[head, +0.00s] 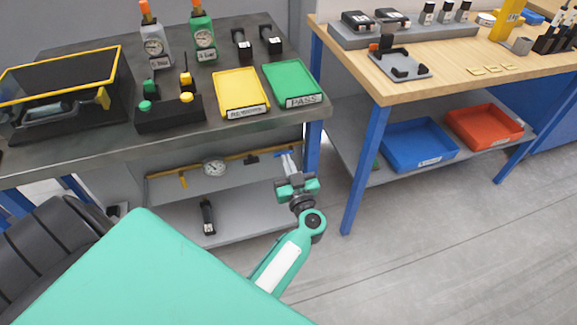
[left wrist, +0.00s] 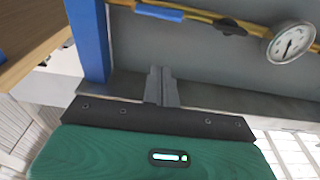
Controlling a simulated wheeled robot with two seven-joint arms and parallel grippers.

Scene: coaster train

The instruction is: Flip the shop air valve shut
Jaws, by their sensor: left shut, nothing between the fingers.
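A yellow air pipe (head: 245,160) runs under the dark workbench, with a round white gauge (head: 213,167) on it. It also crosses the top of the left wrist view (left wrist: 195,18), with the gauge (left wrist: 288,42) at right. A blue lever handle (left wrist: 160,12) lies roughly along the pipe; a dark fitting (left wrist: 230,28) sits between it and the gauge. A yellow lever (head: 182,182) hangs down from the pipe's left part. No readable label shows which handle is the shop air valve. My left gripper (head: 287,160) is shut and empty, near the blue handle; its fingertips (left wrist: 160,72) appear below it, apart.
A blue table leg (head: 313,145) stands close to the right of my left gripper. A grey lower shelf (head: 245,218) lies under the pipe, holding a small dark device (head: 207,215). The wooden bench (head: 420,90) stands at right. Open floor lies between.

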